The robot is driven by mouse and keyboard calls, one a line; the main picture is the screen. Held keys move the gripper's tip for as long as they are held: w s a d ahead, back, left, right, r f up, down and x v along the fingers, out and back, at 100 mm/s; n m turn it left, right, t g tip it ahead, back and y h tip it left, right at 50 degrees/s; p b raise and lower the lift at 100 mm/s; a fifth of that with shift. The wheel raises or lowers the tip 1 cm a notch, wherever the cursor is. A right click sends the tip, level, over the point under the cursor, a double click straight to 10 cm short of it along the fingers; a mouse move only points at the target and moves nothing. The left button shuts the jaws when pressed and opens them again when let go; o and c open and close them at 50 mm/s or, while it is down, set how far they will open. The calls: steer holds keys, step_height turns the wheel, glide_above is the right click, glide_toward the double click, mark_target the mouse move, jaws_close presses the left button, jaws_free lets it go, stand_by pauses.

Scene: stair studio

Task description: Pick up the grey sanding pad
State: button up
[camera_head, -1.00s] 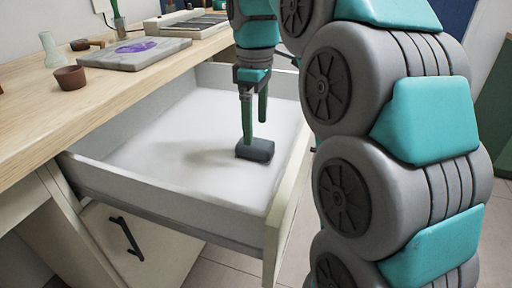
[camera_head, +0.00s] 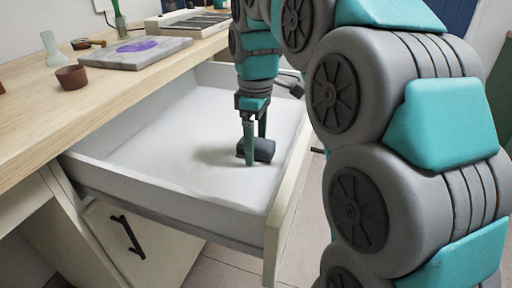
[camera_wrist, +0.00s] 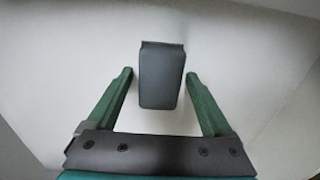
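The grey sanding pad (camera_head: 262,149) is a dark grey block lying on the white floor of the open drawer (camera_head: 170,165), near its front right. In the wrist view the pad (camera_wrist: 161,76) lies between the two green fingers of my gripper (camera_wrist: 160,74), with a gap on each side. The fingers are open and reach down to the drawer floor in the head view, where my gripper (camera_head: 256,158) partly covers the pad. The pad's far part extends past the fingertips in the wrist view.
The drawer walls and front panel (camera_head: 290,180) enclose my gripper. The wooden worktop (camera_head: 60,120) above holds a brown cup (camera_head: 71,78), a board with a purple patch (camera_head: 135,54) and a pale vase (camera_head: 51,50). The left part of the drawer is empty.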

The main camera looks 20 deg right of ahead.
mark_target(256, 142)
steer(key=c, duration=1.2)
steer(key=shift+r, duration=0.15)
steer(key=shift+w+r, duration=0.1)
steer(key=shift+r, duration=0.45)
step_height(256, 142, up, 9)
steer(key=shift+f+p, duration=0.15)
steer(key=shift+p, duration=0.8)
